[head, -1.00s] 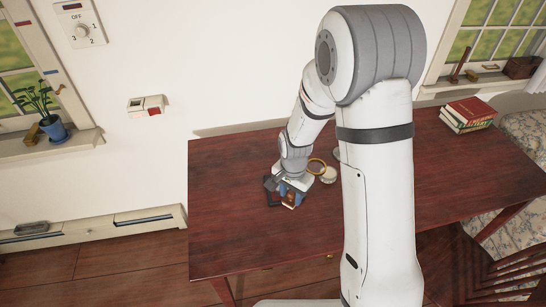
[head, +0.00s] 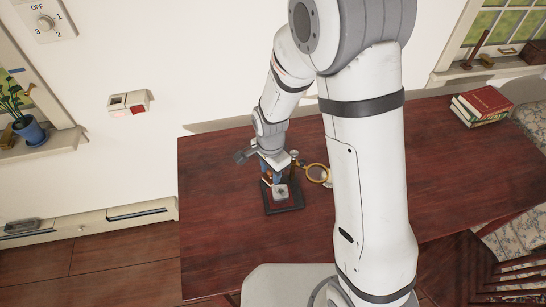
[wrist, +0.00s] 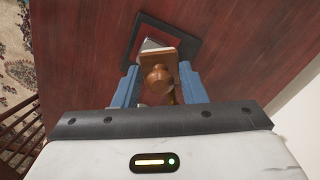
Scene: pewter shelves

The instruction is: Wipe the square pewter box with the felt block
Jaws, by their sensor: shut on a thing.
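The square pewter box (head: 281,191) is a small grey block inside a dark square frame or tray (head: 291,209) on the red-brown table. In the wrist view a grey corner of the box (wrist: 150,44) shows just past the block, inside the dark frame (wrist: 190,50). My gripper (head: 270,176) is at the back left of the box. Its blue fingers are shut on the felt block (wrist: 157,60), a brown wooden block with a round knob. The block's underside is hidden, and I cannot tell whether it touches the box.
A brass-rimmed round thing (head: 317,173) lies on the table (head: 225,215) right of the frame, partly behind my arm. A small pale-topped post (head: 294,156) stands behind the box. Books (head: 482,105) are stacked at the far right. The table's left and front left are clear.

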